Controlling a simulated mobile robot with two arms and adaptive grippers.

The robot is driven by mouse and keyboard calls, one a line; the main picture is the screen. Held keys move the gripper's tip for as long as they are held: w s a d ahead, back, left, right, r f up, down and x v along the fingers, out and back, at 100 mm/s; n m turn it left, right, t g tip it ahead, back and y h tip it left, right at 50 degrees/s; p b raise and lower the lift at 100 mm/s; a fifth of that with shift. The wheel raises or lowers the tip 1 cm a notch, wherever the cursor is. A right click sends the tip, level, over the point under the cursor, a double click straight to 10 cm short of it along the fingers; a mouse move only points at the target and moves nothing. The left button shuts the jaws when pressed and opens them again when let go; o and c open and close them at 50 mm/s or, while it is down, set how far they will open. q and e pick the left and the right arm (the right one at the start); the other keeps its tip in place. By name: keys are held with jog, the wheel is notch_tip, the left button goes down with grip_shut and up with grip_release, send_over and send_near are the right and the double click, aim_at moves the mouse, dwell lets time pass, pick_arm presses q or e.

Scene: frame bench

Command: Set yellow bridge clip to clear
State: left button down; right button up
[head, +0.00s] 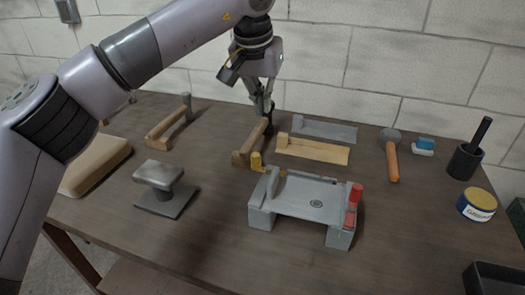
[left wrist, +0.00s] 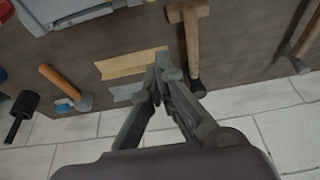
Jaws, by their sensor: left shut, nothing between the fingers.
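A red clip (head: 352,202) is at the fixture's right end. My left gripper (head: 268,115) is shut and empty, pointing down behind the fixture, close to the far end of a wooden-handled hammer (head: 248,148). In the left wrist view, the closed left fingertips (left wrist: 160,68) are between the pale wood strip (left wrist: 130,66) and the hammer (left wrist: 190,45). The yellow clip is not discernible there. My right gripper is not in view.
Behind the fixture lie a wood strip (head: 315,150) and a grey strip (head: 325,131). A grey stand (head: 160,185) is left. The front table is clear.

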pick_arm(q)
jog(key=shift+f, duration=0.15)
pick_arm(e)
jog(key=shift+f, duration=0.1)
pick_arm(q)
jog(key=x, duration=1)
jog(key=shift+s+a+p, duration=0.3)
jog(key=shift+s, duration=0.65)
jog(key=shift+s+a+p, duration=0.3)
jog(key=shift+s, duration=0.7)
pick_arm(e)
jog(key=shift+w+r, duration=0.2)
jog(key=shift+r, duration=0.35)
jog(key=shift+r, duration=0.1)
